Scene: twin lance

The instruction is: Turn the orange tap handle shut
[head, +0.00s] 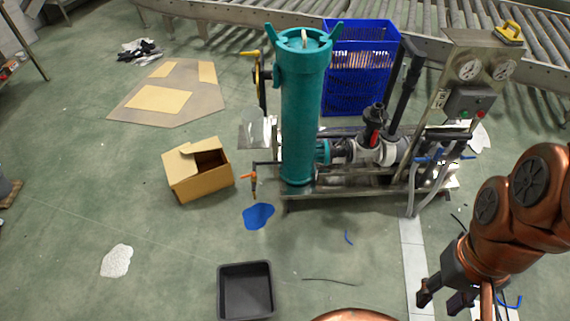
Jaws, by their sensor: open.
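The orange tap handle (247,176) sits on a small tap low at the left side of the teal filter column (302,110). The tap's pipe runs left from the machine's base, and its outlet points down. A blue puddle (258,216) lies on the floor below the tap. My gripper (441,299) is at the lower right on my copper-coloured arm, with its fingers apart and nothing between them. It is well to the right of the tap and apart from it. The exact angle of the handle is too small to tell.
An open cardboard box (200,180) stands just left of the tap. A black tray (245,290) lies on the floor in front. The pump skid (345,188) with grey hoses (413,190) stands between tap and arm. Blue crates (358,65) stand behind. Open floor lies in front of the skid.

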